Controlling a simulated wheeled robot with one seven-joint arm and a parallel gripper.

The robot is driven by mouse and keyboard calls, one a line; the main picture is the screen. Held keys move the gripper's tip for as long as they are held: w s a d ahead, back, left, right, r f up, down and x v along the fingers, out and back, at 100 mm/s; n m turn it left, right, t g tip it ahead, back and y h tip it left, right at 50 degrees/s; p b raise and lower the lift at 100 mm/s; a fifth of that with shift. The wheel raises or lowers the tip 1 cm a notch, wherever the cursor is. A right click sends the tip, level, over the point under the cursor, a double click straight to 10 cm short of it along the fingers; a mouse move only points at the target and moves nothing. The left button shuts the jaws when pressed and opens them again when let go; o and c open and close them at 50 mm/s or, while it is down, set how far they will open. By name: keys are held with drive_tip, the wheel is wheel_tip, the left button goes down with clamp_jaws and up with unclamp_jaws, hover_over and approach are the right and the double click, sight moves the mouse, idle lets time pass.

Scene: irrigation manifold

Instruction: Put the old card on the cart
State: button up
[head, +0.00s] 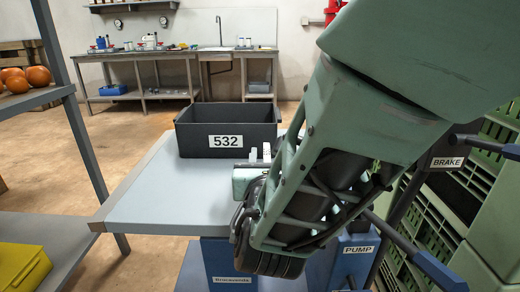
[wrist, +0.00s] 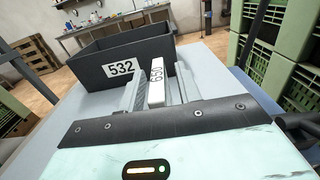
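A white card marked 650 (wrist: 156,84) stands between the two grey fingers of my gripper (wrist: 157,91) in the wrist view. In the head view my gripper (head: 256,160) is over the cart's pale grey top (head: 165,190), just in front of the bin; the card is mostly hidden there. I cannot tell whether the card touches the top. A dark grey bin (head: 190,140) stands at the cart's far end, with a white card marked 532 (head: 225,141) on its front.
Levers labelled PUMP (head: 358,250) and BRAKE (head: 447,162) are at the right. Green crates (head: 485,190) stack beyond them. The cart top's left part is clear.

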drive_tip(key=shift+r, duration=0.25)
drive_tip(key=s+p, duration=0.2)
drive_tip(key=s, duration=1)
drive_tip(key=shift+a, duration=0.2)
drive_tip(key=shift+s+f, duration=0.1)
drive_tip(key=shift+f, duration=0.05)
